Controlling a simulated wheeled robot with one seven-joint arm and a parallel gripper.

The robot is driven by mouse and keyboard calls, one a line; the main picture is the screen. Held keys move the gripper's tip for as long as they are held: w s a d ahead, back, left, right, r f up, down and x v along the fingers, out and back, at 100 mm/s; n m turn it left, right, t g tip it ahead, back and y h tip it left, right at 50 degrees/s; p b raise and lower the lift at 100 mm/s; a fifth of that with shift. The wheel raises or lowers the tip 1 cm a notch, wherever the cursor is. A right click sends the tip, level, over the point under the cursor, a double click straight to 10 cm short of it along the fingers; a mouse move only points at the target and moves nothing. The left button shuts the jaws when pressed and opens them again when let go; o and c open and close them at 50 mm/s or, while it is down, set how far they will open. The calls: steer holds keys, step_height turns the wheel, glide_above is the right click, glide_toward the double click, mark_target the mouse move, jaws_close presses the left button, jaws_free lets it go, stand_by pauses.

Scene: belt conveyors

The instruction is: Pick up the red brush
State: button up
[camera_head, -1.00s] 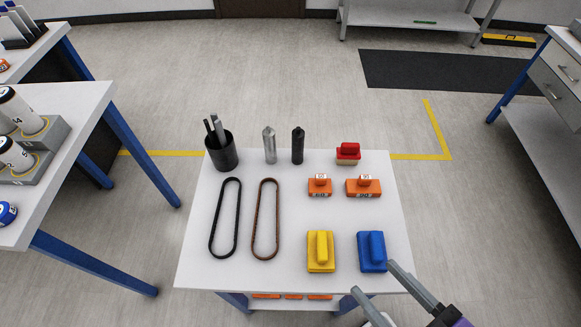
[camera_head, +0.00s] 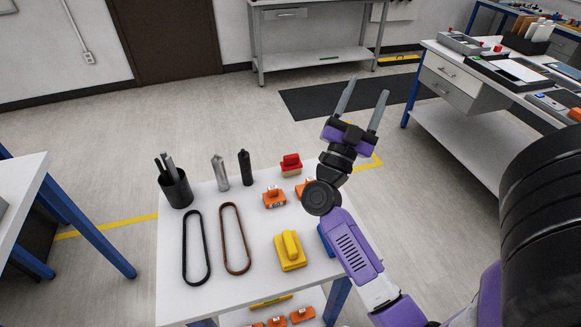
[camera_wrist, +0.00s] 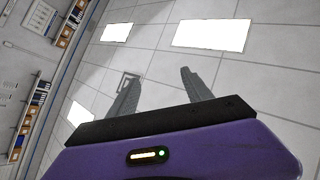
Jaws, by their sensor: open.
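The red brush (camera_head: 291,164), with a red handle and a tan lower edge, lies at the far right of the white table (camera_head: 215,290). My gripper (camera_head: 366,95) is open and empty. It is raised above and to the right of the red brush in the head view, with its fingers pointing up and away from the table. The wrist view shows the two open fingers (camera_wrist: 160,90) against the ceiling, and no brush there.
Orange blocks (camera_head: 274,197), a yellow brush (camera_head: 290,250) and a mostly hidden blue brush (camera_head: 326,240) lie near the red brush. Two bottles, a black cup (camera_head: 175,187) and two belts (camera_head: 235,238) occupy the left. A drawer bench (camera_head: 450,95) stands right.

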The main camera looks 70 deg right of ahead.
steer(key=s+d+f+m+g+y, duration=0.35)
steer(key=d+m+g+y, duration=0.25)
steer(key=g, duration=0.2)
steer(key=n+t+y+b, duration=0.1)
steer(key=n+t+y, duration=0.1)
steer(key=t+y, duration=1.4)
glide_above(291, 156)
steer(key=f+g+y, duration=0.1)
steer(key=f, duration=0.4)
steer(key=f+g+y, duration=0.1)
steer(key=f+g, duration=0.1)
steer(key=f, duration=0.3)
steer(key=f+g+y, duration=0.1)
steer(key=f, duration=0.4)
steer(key=shift+w+d+f+y, duration=0.15)
steer(key=shift+d+f+y, duration=0.05)
steer(key=shift+f+y, duration=0.1)
steer(key=shift+a+f, duration=0.1)
steer(key=shift+f, duration=0.25)
steer(key=shift+f+p, duration=0.75)
steer(key=shift+f, duration=2.7)
jaws_close()
